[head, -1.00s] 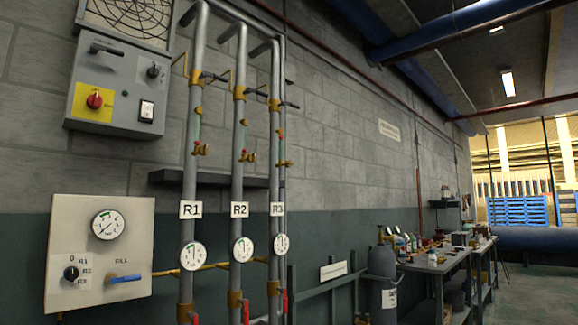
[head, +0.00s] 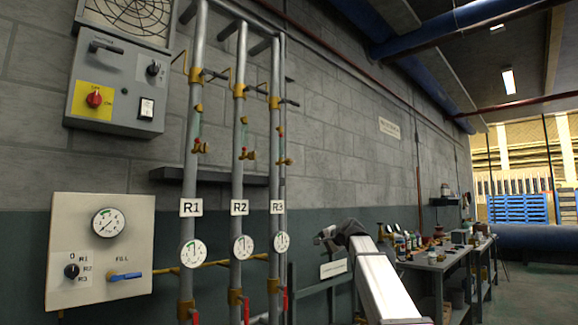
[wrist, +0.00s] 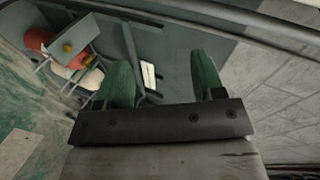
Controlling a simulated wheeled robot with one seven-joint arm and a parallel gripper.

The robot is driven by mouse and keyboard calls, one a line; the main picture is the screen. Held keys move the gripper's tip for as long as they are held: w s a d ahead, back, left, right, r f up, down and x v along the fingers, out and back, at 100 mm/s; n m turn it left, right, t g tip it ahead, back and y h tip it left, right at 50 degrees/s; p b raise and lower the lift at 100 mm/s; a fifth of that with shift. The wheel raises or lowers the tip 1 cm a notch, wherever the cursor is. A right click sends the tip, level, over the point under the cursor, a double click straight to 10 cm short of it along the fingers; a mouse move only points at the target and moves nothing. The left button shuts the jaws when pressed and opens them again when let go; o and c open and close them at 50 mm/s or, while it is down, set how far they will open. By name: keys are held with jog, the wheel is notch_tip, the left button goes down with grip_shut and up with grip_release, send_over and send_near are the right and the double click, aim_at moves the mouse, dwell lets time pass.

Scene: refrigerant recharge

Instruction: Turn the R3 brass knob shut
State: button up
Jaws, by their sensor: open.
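The R3 pipe (head: 275,185) is the rightmost of three grey vertical pipes, marked by a white R3 label (head: 277,208). A small brass knob (head: 285,161) sits on it above the label; its turn position is too small to tell. My gripper (head: 326,236) is to the right of and below the knob, apart from it, in front of the wall. The wrist view shows its two green-padded fingers (wrist: 161,75) spread wide with nothing between them. I cannot make out the knob in the wrist view.
A round gauge (head: 281,242) is on R3 below the label. R1 (head: 191,208) and R2 (head: 239,208) stand to the left with similar brass fittings. A dark shelf (head: 215,177) runs behind the pipes. A workbench (head: 440,262) with bottles stands at right.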

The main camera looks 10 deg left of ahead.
notch_tip(320, 180, up, 17)
jog(key=a+t+y, duration=0.1)
jog(key=a+y, duration=0.1)
jog(key=a, duration=0.1)
jog(key=m+t+y, duration=0.1)
jog(key=y, duration=0.2)
send_near(292, 161)
jog(key=w, duration=0.1)
jog(key=x, duration=1.1)
jog(key=shift+a, duration=0.3)
jog(key=shift+c, duration=0.3)
jog(key=shift+s, duration=0.1)
jog(key=c, duration=0.8)
